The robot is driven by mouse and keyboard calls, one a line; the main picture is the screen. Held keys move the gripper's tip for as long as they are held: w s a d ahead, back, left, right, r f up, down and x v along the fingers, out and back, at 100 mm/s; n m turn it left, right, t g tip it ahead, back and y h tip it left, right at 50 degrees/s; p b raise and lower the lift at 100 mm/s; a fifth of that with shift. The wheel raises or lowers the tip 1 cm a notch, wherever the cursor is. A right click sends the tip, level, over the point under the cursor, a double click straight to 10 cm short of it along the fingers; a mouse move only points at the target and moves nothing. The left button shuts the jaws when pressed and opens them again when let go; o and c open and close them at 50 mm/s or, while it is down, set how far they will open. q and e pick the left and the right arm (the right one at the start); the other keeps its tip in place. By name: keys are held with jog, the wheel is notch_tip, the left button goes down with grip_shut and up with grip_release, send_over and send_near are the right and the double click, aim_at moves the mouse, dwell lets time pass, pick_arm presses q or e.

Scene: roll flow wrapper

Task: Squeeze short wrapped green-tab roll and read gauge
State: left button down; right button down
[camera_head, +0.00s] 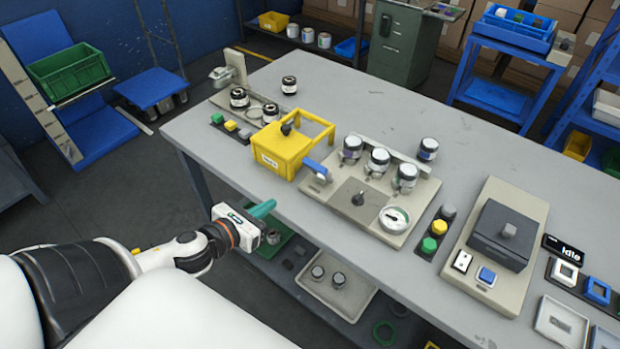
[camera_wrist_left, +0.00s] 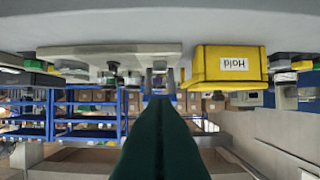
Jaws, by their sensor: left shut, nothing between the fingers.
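My left gripper (camera_head: 262,208) is shut and empty, its green fingers pointing toward the table's near edge, left of the gauge fixture. In the left wrist view, which is upside down, its closed fingers (camera_wrist_left: 160,140) fill the lower middle. The dial gauge (camera_head: 394,218) is on a beige fixture (camera_head: 345,222) with a black knob and a blue lever (camera_head: 315,168). Short rolls with white wrapping stand along the fixture's back: a left one (camera_head: 352,147), a middle one (camera_head: 378,160) and a right one (camera_head: 405,175). Another roll (camera_head: 428,148) stands behind. I cannot tell which has a green tab. My right gripper is not in view.
A yellow box (camera_head: 275,150), marked Hold in the wrist view (camera_wrist_left: 225,65), stands left of the fixture. Dark rolls (camera_head: 239,97) stand on a tray at the far left. A grey machine (camera_head: 503,235) is at the right, near an Idle display (camera_head: 565,249). The table's back middle is clear.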

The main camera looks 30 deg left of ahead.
pick_arm(q)
jog(key=p, duration=0.1)
send_near(319, 171)
jog(key=f, duration=0.1)
jog(key=w+a+f, duration=0.1)
jog(key=f, duration=0.1)
jog(key=w+a+f, duration=0.1)
jog(key=f, duration=0.1)
jog(key=shift+w, duration=0.2)
jog(key=shift+w+d+r+p, duration=0.1)
jog(key=shift+w+r+p, duration=0.2)
jog(key=shift+w, duration=0.35)
jog(key=shift+w+r+p, duration=0.2)
jog(key=shift+w+p, duration=0.2)
jog(key=shift+w, duration=0.3)
jog(key=shift+w+d+r+p, duration=0.1)
jog(key=shift+w+r+p, duration=0.2)
jog(key=shift+w, duration=0.35)
